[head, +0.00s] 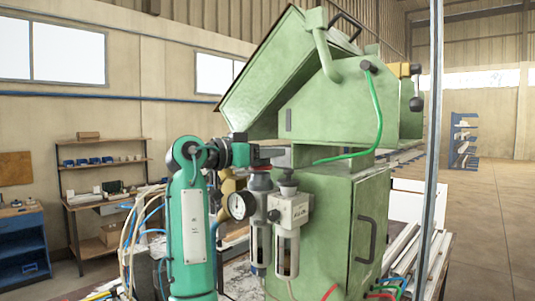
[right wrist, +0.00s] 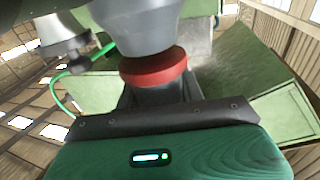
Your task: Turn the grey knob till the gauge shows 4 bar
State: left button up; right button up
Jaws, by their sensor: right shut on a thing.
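The grey knob (right wrist: 158,92) sits between the dark fingers of my right gripper (head: 268,153), which is shut on it. In the right wrist view, a red ring (right wrist: 153,66) and the pale grey regulator body (right wrist: 140,25) lie beyond the knob. In the head view the fingers mostly hide the knob, above the regulator unit (head: 261,182). The round white gauge (head: 240,205) faces me to the left of the regulator. Its needle is too small to read. My left gripper is not in view.
A second unit with a black top (head: 288,210) stands close on the right of the regulator. The green machine cabinet (head: 325,225) is right behind them. A green hose (head: 377,110) hangs from the hood above. Loose cables lie to the left.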

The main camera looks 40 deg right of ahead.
jog(key=n+t+b, duration=0.1)
jog(key=t, duration=0.1)
jog(key=n+t+b, duration=0.1)
jog(key=t+b, duration=0.1)
jog(key=n+t+b, duration=0.2)
jog(key=shift+w+f+t, duration=0.2)
jog(key=shift+w+t, duration=0.1)
jog(key=n+t+b, duration=0.1)
jog(key=n+t+y+b, duration=0.1)
jog(key=t, duration=0.1)
jog(key=shift+w+r+t, duration=0.1)
jog(key=shift+w+t, duration=0.05)
jog(key=shift+t, duration=0.15)
jog(key=shift+w+a+r+n+t+y+b, duration=0.1)
jog(key=shift+n+t+y+b, duration=0.3)
jog(key=shift+n+t, duration=0.35)
jog(key=shift+w+a+n+t+y+b, duration=0.1)
jog(key=shift+n+t+y+b, duration=0.3)
jog(key=shift+n+t, duration=0.3)
jog(key=shift+t, duration=0.35)
jog(key=o, duration=1)
